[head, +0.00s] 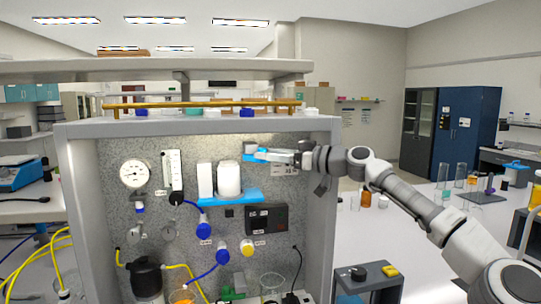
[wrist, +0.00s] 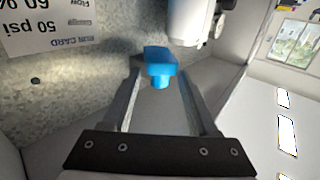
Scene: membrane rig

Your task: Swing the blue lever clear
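The blue lever (head: 261,152) is on the upper right of the rig's grey speckled panel, beside a small grey block (head: 249,147). In the wrist view the blue lever (wrist: 158,66) points toward me, its near end in the gap between my fingertips. My gripper (head: 278,156) reaches in from the right at the lever's height. In the wrist view my gripper (wrist: 160,82) is open, with a finger on each side of the lever and visible gaps. Whether either finger touches it cannot be told from the head view.
A white cylinder (head: 228,180) stands on a blue bracket (head: 232,197) below left of the lever. A run card (wrist: 50,35) is on the panel. The rig's right side wall (head: 323,215) and top shelf (head: 200,125) bound the space. A dark box (head: 267,219) sits lower.

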